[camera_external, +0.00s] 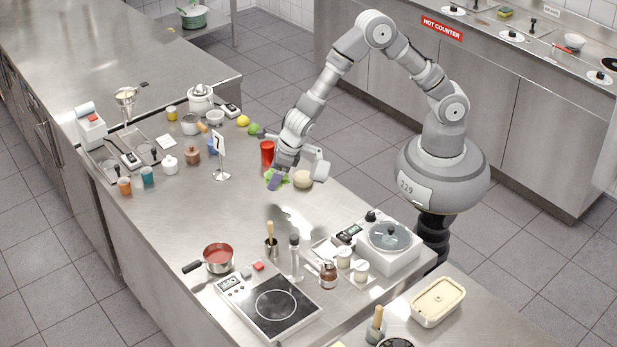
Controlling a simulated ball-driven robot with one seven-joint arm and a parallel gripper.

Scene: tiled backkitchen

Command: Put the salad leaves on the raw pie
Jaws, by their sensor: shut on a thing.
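My gripper (277,179) is low over the middle of the steel worktop, shut on the bright green salad leaves (284,182). The leaves show around its fingertips, partly hidden by them. I cannot tell whether they touch the worktop. The raw pie looks to be the pale, cream-topped rectangular dish (438,301) on the separate counter at the lower right, well apart from my gripper. Its top looks bare.
A round beige item (303,180) and a red container (267,154) stand close to my gripper. A number stand (220,158) is to the left. A red-filled pan (218,258), hob (270,300), bottles and a lidded appliance (389,243) crowd the near end.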

